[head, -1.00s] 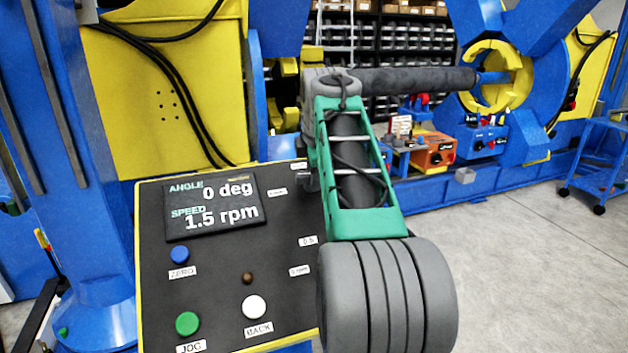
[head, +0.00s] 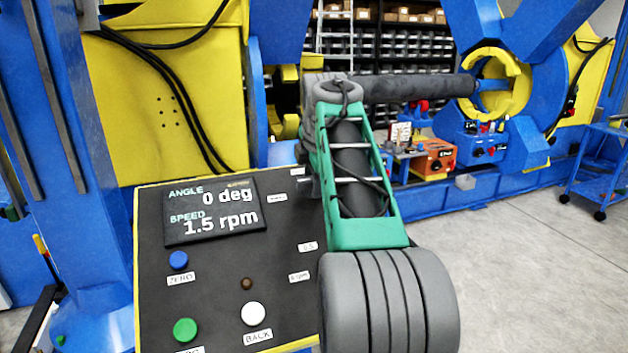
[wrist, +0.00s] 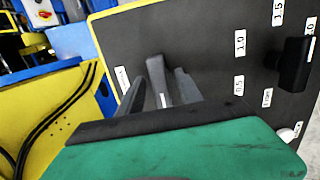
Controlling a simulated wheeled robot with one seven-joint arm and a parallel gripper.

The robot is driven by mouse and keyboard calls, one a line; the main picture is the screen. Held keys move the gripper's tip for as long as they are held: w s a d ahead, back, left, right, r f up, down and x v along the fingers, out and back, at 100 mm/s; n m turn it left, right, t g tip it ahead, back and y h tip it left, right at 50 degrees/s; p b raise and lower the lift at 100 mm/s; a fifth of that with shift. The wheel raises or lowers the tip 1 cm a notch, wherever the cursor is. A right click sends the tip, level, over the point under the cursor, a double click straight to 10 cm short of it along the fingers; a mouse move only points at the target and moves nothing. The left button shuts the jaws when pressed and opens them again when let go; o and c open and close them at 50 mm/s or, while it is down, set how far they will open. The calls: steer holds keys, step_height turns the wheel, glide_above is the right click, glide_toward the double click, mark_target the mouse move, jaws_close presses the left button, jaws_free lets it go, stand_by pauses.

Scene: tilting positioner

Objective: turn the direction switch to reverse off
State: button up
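The black control panel (head: 215,295) with a yellow edge stands in front of me, its display reading 0 deg and 1.5 rpm. My gripper is at the panel's upper right; in the head view my own arm hides most of it and the direction switch. In the wrist view my gripper (wrist: 160,85) shows as narrow grey and dark shapes close together at the panel face, beside white labels. The switch position and label text there are not readable.
A black speed knob (wrist: 295,65) sits right of the gripper, among labels 0.5, 1.0 and 1.5.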

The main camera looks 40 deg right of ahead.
steer(key=p+v, duration=0.2)
steer(key=v, duration=0.5)
steer(key=shift+s+r, duration=0.2)
steer(key=shift+r, duration=0.15)
